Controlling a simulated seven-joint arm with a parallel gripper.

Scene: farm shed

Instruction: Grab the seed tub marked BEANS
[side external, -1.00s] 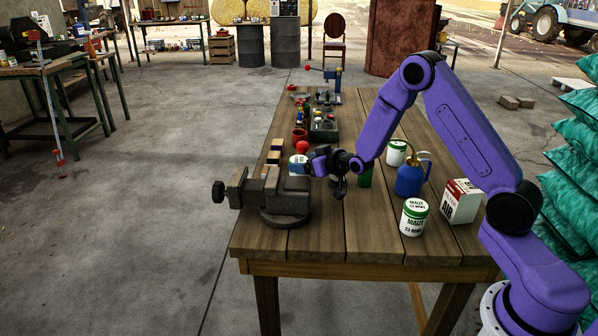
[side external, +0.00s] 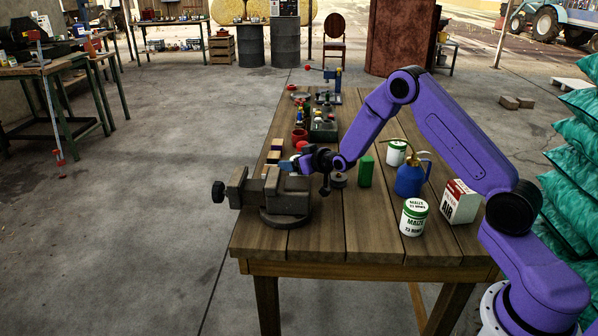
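No label reading BEANS is legible in the side external view. The finger opening is too small and dark to judge.
A grey vise (side external: 278,196) is at the front left. A green block (side external: 366,171), a blue jug (side external: 410,178) and a white-and-red box (side external: 461,201) stand to the right. The front middle of the wooden table (side external: 350,235) is clear.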

